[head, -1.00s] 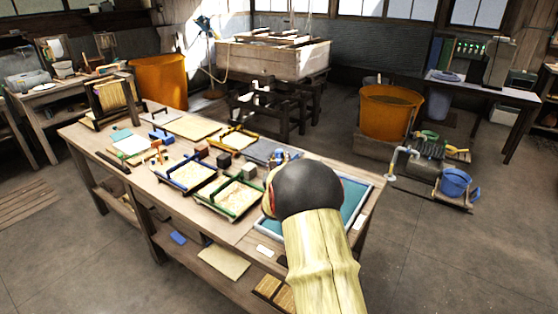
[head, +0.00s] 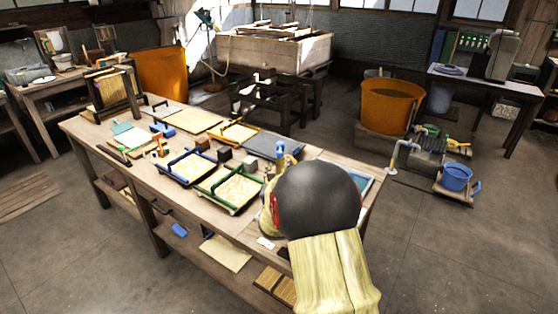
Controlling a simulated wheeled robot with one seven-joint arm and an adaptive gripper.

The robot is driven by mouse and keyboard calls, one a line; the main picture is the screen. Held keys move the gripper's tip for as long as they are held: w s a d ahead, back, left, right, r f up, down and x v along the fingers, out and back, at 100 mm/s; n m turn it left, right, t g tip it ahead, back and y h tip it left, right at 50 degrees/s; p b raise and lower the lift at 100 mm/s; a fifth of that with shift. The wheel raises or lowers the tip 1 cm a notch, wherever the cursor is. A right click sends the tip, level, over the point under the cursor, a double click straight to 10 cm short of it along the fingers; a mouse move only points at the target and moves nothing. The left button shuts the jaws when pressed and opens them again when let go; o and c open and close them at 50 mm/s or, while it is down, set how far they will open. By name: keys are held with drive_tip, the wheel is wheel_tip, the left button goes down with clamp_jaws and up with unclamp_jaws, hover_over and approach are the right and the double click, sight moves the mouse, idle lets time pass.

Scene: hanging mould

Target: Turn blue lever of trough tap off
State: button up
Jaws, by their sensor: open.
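A pale pipe (head: 398,150) with a bent top stands on the floor at the right, beside a dark slatted stand. A small blue patch shows at its foot; I cannot tell whether this is a lever, or how it is turned. A small blue upright thing (head: 281,150) shows just above my arm at the right part of the table; it is too small and too much covered to identify. My own pale arm with its large black joint fills the lower middle. My gripper cannot be made out and is hidden behind the arm.
The long wooden table (head: 110,168) carries several framed moulds and a blue-green tray (head: 364,181). An orange vat (head: 390,105) and a blue bucket (head: 456,177) stand at the right. A wooden trough (head: 270,52) stands at the back. The floor at the lower right is clear.

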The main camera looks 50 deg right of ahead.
drive_tip(key=shift+v, duration=1)
